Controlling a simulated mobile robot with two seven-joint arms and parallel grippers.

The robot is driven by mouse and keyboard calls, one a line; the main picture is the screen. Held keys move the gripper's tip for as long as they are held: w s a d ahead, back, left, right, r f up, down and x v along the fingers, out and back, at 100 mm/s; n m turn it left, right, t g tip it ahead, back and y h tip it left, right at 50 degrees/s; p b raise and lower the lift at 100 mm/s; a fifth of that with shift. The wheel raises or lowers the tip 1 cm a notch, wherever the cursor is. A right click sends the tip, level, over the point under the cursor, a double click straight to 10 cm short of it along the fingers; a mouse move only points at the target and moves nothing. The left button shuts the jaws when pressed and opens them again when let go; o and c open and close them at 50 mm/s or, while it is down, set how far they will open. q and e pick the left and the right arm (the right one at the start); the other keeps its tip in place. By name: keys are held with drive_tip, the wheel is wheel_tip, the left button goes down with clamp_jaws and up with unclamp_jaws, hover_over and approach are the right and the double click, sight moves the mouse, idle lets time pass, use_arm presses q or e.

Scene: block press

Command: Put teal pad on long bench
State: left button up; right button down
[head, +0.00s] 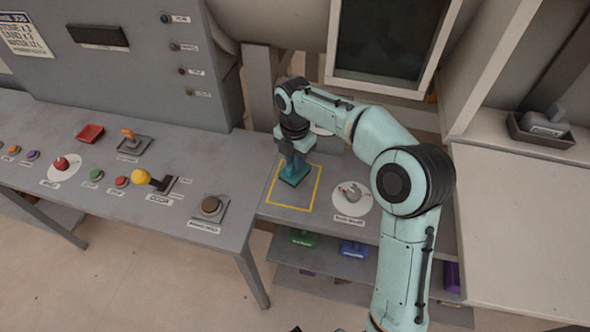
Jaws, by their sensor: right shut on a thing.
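My right gripper (296,155) points down and is shut on the teal pad (293,174), a dark teal piece low between its jaws. The pad is over the yellow outlined square (292,207) on the grey side table, near the square's upper part. I cannot tell whether it touches the surface. The long bench (100,164), grey with buttons and levers, stands to the left. My left gripper is not in view.
The bench carries a yellow-knobbed lever (141,176), a brown button (211,206), a red tray (89,133) and several small buttons. A round white dial plate (352,198) lies right of the square. Green (303,237) and blue (353,249) pieces sit on the shelf below.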

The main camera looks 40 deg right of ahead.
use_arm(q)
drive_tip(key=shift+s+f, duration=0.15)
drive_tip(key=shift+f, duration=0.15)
use_arm(e)
drive_tip(key=shift+f, duration=2)
use_arm(q)
drive_tip(key=shift+b, duration=0.3)
use_arm(e)
drive_tip(key=shift+f, duration=0.2)
drive_tip(key=c, duration=1.1)
unclamp_jaws()
drive_tip(key=shift+o, duration=0.2)
drive_tip(key=shift+r, duration=0.15)
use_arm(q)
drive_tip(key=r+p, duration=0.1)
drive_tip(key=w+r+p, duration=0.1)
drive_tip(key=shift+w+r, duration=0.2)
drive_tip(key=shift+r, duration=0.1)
use_arm(e)
wheel_tip(320, 180, up, 12)
drive_tip(key=shift+r, duration=0.1)
